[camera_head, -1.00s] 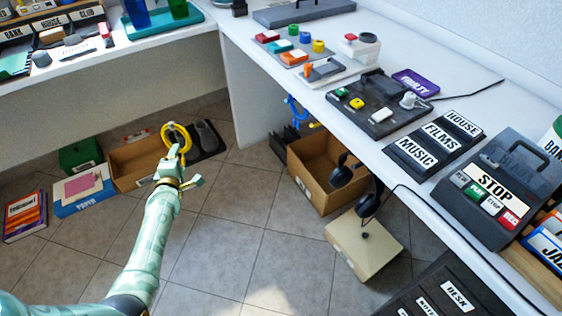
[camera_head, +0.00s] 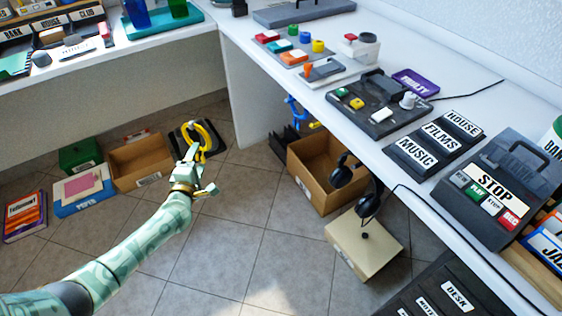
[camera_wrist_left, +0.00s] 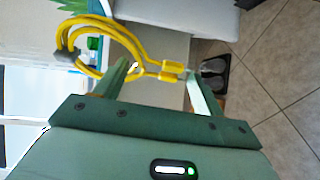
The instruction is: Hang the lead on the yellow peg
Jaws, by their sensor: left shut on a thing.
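The lead (camera_head: 207,143) is a yellow coil with plug ends. My left gripper (camera_head: 190,158) is shut on it, in the air above the floor at left of centre. In the left wrist view the lead's loops (camera_wrist_left: 105,35) hang to the upper left, and its yellow plug ends lie between my fingertips (camera_wrist_left: 165,78). A small yellow peg (camera_head: 315,125) shows under the right-hand counter, beside a blue hooked piece (camera_head: 294,108). The lead is well to the left of the peg, apart from it. My right gripper is not in view.
A cardboard box (camera_head: 310,180) stands on the floor below the peg, with headphones (camera_head: 341,174) at its right. Another box (camera_head: 140,163) and a dark mat (camera_head: 222,145) lie behind the lead. The counter edge (camera_head: 300,92) overhangs the peg. The middle floor is clear.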

